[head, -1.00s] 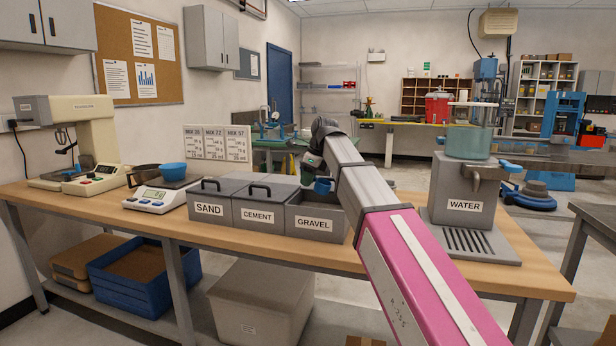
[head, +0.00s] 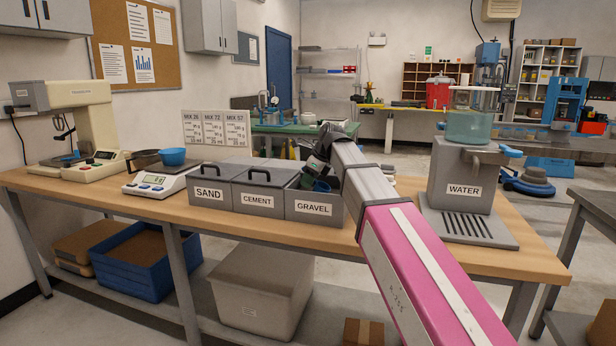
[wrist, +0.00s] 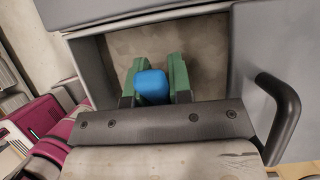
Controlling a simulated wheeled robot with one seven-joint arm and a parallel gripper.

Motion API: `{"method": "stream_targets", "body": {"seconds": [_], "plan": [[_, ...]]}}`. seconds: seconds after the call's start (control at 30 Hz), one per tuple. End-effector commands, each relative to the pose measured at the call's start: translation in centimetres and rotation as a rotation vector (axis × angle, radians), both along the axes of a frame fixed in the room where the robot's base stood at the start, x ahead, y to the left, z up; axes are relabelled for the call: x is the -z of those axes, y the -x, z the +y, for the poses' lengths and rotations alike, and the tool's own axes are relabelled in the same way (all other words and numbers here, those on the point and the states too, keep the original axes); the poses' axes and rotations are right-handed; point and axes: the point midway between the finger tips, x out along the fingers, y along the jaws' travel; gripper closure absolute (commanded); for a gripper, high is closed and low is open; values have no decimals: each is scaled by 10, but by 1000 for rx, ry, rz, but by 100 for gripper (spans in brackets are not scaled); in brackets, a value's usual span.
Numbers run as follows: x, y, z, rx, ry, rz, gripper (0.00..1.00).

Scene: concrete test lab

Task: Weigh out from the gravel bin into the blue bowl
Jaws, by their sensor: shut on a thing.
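The open gravel bin (head: 312,209), a grey box labelled GRAVEL, stands on the bench, and its pale gravel (wrist: 200,45) shows in the wrist view. My gripper (wrist: 157,66) has green fingers and is shut on a blue scoop (wrist: 152,87). In the head view the scoop (head: 321,186) is low in the mouth of the gravel bin, its underside hidden by the front wall. I cannot tell whether it touches the gravel or holds any. The blue bowl (head: 173,157) sits on the white scale (head: 155,184) at the left. The scale's reading is too small to read.
Lidded sand (head: 209,195) and cement (head: 258,200) bins stand left of the gravel bin. A water dispenser (head: 463,190) stands at the right. A mix card (head: 215,130) stands behind the bins. The bench front (head: 260,232) is clear.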

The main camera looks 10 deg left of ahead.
Motion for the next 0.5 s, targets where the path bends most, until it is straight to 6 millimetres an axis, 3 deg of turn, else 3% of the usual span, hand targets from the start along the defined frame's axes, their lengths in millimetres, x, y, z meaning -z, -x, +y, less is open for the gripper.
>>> {"method": "stream_targets", "body": {"seconds": [0.5], "plan": [[31,1,-6,0,-33,-5,100]]}}
